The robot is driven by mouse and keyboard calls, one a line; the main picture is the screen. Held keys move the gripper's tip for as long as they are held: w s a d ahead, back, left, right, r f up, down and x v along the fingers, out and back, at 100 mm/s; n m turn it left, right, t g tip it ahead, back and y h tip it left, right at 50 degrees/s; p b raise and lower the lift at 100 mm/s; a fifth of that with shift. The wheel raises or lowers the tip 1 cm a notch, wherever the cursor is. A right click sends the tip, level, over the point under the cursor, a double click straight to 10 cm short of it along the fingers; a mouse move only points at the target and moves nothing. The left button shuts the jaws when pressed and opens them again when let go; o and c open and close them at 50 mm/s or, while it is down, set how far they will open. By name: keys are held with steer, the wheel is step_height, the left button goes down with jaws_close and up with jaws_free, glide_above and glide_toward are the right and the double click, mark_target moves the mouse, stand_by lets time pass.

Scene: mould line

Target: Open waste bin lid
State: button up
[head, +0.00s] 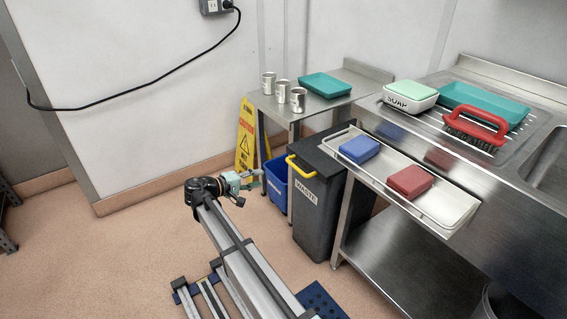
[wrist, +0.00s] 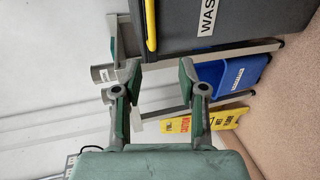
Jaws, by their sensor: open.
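In the wrist view the picture is turned sideways. There my gripper (wrist: 159,74) is open and empty, with the yellow handle (wrist: 151,25) and the bin (wrist: 235,22) beyond the fingertips. Nothing touches the handle.
A blue bucket (head: 275,186) and a yellow caution sign (head: 245,140) stand behind my gripper. A steel side table (head: 330,106) holds cans and a teal tray. A shelf tray (head: 447,205) with blue and red blocks juts out beside the bin lid.

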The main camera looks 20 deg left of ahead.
steer(key=b, duration=0.3)
glide_toward(296, 166)
steer(key=x, duration=1)
steer(key=shift+f, duration=0.4)
jaws_close()
